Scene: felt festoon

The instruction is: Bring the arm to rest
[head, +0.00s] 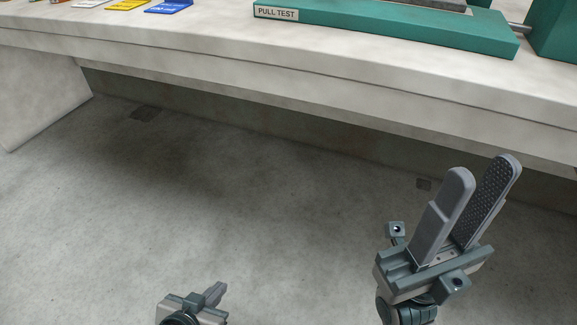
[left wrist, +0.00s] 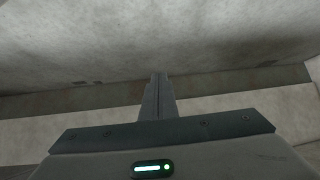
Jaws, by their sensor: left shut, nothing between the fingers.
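My left gripper (head: 213,295) is low at the bottom edge of the head view, in front of the bench and below its top. Its fingers are together with nothing between them. It also shows in the left wrist view (left wrist: 158,80), fingers closed and empty. My right gripper (head: 489,168) is at the right of the head view, pointing up. Its two fingers stand apart with an empty gap between them. Both grippers are clear of the bench.
A pale bench (head: 200,42) runs across the top. On it are a green base labelled PULL TEST (head: 390,25), a yellow card (head: 127,5), a blue card (head: 168,7) and a green block (head: 555,30). The grey floor (head: 200,180) in front is clear.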

